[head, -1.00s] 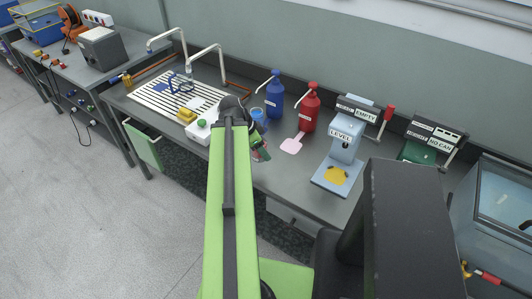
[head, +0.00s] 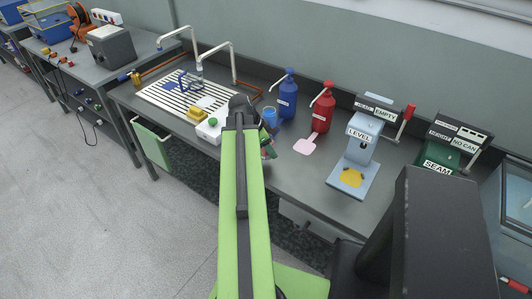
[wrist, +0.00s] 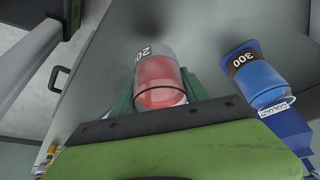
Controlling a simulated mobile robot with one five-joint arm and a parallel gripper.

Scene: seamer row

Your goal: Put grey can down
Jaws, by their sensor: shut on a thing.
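My gripper (wrist: 158,90) is shut on the grey can (wrist: 153,52) in the wrist view, with a green finger on each side. The can has a label starting with "20", and its near part looks clear with red inside. In the head view my arm hides most of the can, and only part of my gripper (head: 268,150) shows above the front of the grey bench (head: 293,172). I cannot tell whether the can touches the bench. A blue can marked 300 (wrist: 252,70) stands to the right, apart from the grey can.
A blue pump bottle (head: 287,95) and a red one (head: 321,108) stand behind. A pink patch (head: 304,146) lies before the red bottle. The LEVEL machine (head: 358,150) and SEAM machine (head: 440,158) are right. A slatted drain board (head: 165,97) and white button box (head: 207,132) are left.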

